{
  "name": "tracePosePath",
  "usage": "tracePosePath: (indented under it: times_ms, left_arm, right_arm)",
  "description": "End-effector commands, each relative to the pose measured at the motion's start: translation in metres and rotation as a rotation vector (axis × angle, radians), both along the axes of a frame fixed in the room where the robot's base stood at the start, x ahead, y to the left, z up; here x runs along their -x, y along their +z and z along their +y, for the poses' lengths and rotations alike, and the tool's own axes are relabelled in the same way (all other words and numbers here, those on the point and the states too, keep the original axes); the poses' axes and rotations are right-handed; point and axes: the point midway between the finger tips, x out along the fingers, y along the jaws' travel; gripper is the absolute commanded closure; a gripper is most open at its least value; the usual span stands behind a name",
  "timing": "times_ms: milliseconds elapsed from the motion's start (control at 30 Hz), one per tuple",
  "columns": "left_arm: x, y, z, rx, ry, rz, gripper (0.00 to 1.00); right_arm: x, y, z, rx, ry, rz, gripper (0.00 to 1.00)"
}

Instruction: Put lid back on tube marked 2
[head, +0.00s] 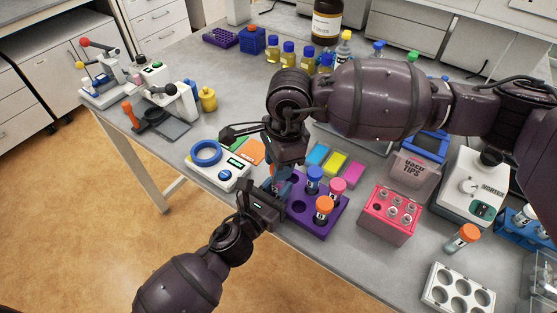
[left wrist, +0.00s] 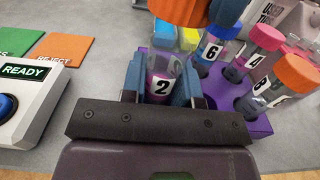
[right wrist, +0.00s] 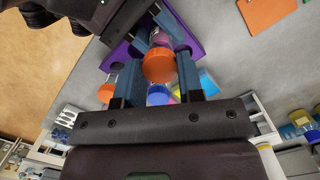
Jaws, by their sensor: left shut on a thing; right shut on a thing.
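The tube marked 2 (left wrist: 161,86), clear with pink contents, stands between the blue fingers of my left gripper (left wrist: 158,88), which is shut on it. In the head view my left gripper (head: 270,196) is at the left end of the purple rack (head: 308,228). My right gripper (right wrist: 160,78) is shut on an orange lid (right wrist: 158,66). The lid also shows at the top of the left wrist view (left wrist: 180,8), over the tube. The two grippers are close together. I cannot tell whether the lid touches the tube's rim. My right gripper hides much of this in the head view.
The rack also holds capped tubes: blue-capped 6 (left wrist: 212,45), pink-capped 4 (left wrist: 258,52) and orange-capped 8 (left wrist: 280,88). A device reading READY (head: 218,172) stands left of the grippers. A pink tip box (head: 388,215) stands right of the rack.

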Motion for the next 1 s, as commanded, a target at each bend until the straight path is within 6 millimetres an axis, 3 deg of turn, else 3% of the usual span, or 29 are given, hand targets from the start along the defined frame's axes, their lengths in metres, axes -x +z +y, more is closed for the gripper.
tracePosePath:
  times_ms: [333,1000]
  left_arm:
    - [0.0,0.0,0.0,0.0,0.0,0.0,1.0]
    - [0.0,0.0,0.0,0.0,0.0,0.0,1.0]
  right_arm:
    - [0.0,-0.015,0.0,0.0,0.003,0.001,0.87]
    - [0.0,-0.018,0.0,0.0,0.002,0.001,0.87]
